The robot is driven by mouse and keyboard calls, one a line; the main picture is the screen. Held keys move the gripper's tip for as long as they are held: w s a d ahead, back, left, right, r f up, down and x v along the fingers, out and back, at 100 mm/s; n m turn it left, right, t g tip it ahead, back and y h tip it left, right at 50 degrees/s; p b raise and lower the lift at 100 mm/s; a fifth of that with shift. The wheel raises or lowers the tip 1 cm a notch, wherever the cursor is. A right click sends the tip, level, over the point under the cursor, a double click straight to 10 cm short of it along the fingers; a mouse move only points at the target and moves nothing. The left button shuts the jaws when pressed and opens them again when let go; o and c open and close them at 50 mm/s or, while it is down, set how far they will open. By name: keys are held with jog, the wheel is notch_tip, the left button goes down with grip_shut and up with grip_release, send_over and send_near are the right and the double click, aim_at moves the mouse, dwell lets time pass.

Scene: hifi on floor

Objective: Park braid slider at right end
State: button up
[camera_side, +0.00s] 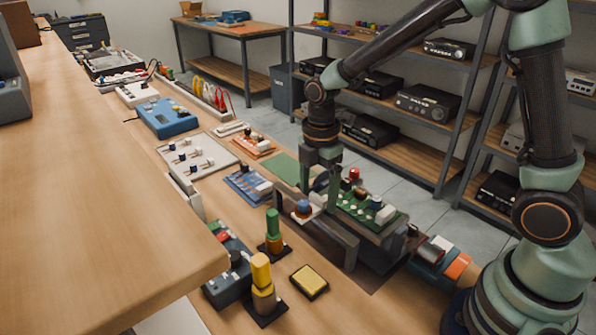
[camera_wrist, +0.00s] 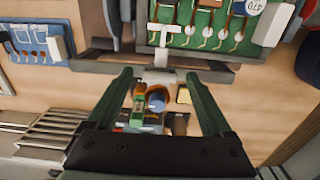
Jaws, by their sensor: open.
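What looks like the braid slider is a pale carriage with a round blue knob (camera_side: 304,206), on a long grey rail (camera_side: 335,238) in front of the green circuit board (camera_side: 350,206). In the side view it sits toward the rail's far left part. In the wrist view the blue knob (camera_wrist: 157,98) shows between my fingers, below a white T-shaped piece (camera_wrist: 160,76) at the rail. My gripper (camera_side: 320,190) points down at the slider, its fingers apart on either side. In the wrist view my gripper (camera_wrist: 159,76) has a clear gap around the knob; contact cannot be told.
A green cylinder (camera_side: 273,228), a yellow cylinder (camera_side: 262,275) and a yellow pad (camera_side: 309,281) stand in front. A blue board (camera_side: 247,185) lies left of the rail. A striped roll (camera_side: 440,258) lies right. Some bare wood shows near the yellow pad.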

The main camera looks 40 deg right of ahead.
jog(key=shift+f, duration=0.1)
grip_shut()
jog(key=shift+w, duration=5.9)
grip_release()
notch_tip(320, 180, up, 12)
jog(key=shift+s, duration=0.1)
